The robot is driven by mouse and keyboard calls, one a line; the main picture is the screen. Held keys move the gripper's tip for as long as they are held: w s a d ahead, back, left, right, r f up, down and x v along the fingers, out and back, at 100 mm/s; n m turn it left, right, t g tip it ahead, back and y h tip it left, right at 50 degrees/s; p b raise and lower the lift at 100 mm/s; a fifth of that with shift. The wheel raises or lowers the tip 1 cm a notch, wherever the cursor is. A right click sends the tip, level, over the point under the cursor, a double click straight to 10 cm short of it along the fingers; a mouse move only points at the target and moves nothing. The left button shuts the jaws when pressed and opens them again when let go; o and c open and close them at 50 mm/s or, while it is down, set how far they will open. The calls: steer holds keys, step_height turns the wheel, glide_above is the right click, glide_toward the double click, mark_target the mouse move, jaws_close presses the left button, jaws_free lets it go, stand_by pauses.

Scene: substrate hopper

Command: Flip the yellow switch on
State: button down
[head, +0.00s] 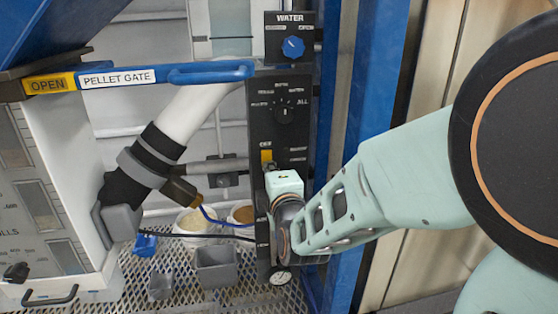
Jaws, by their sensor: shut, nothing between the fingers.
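The yellow switch (267,156) is a small yellow piece on the dark upright control panel (268,128), below the selector dial and at the panel's left side. Its lever position is too small to tell. My gripper (266,215) is at the end of my pale green arm, in front of the lower part of the panel and just below the yellow switch. My wrist hides most of the gripper, so its fingertips cannot be made out, and no object shows in it. Whether it touches the panel cannot be told.
A blue WATER knob (293,46) and a black selector dial (285,111) are above the switch. A blue PELLET GATE handle (210,72) juts out at upper left. A white pipe (190,112), tubs (197,222) and a grey bin (214,266) are left; a blue post (367,100) is right.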

stand_by(0.3)
steer(key=b, duration=0.4)
steer(key=shift+w+a+f+t, duration=0.1)
steer(key=shift+w+t, duration=0.25)
steer(key=shift+t, duration=0.05)
steer(key=shift+f, duration=0.1)
